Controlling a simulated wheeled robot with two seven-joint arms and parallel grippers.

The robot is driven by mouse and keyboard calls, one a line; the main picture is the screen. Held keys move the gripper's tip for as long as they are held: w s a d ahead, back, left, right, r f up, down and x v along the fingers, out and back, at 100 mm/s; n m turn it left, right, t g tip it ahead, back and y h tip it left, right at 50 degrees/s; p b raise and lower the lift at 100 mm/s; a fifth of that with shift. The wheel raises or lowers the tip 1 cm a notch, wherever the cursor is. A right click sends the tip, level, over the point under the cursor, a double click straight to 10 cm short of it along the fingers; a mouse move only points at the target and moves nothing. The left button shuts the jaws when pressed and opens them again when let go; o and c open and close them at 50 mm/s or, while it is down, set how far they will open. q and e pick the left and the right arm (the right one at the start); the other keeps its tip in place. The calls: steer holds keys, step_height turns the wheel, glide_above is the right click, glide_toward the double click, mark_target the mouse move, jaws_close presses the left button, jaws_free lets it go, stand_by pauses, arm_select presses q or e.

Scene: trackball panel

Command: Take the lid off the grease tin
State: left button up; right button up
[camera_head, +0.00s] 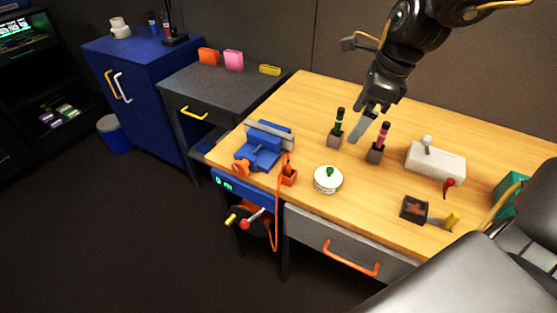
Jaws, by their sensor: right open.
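The grease tin (327,184) looks like the small round white tin near the front edge of the wooden workbench (310,100). Its lid (329,173) has a green knob and sits on top of the tin. My right gripper (364,126) reaches down from the top of the view, above the bench, behind and to the right of the tin. It is open and apart from the lid, and nothing shows between its fingers. My left gripper is not in view.
Two upright screwdriver-like tools, green (339,120) and pink (382,135), stand in dark holders near the gripper. A blue vise (262,145) and an orange tool (288,175) are left of the tin. A white box (437,163) and dark block (413,209) are right.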

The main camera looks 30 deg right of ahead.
steer(key=b, duration=0.5)
glide_toward(333, 172)
steer(key=r, duration=0.2)
steer(key=shift+b+x, duration=0.6)
steer(key=shift+x, duration=3.05)
steer(key=x, duration=0.3)
steer(key=shift+w+d+f, duration=0.15)
steer(key=shift+d+f, duration=0.15)
steer(key=shift+w+a+f, duration=0.1)
steer(key=shift+f, duration=0.25)
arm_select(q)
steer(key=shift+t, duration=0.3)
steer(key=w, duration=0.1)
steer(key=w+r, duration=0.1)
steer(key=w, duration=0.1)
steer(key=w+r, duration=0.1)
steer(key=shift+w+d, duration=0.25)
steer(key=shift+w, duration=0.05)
arm_select(e)
steer(key=shift+c, duration=0.7)
steer(key=c, duration=0.9)
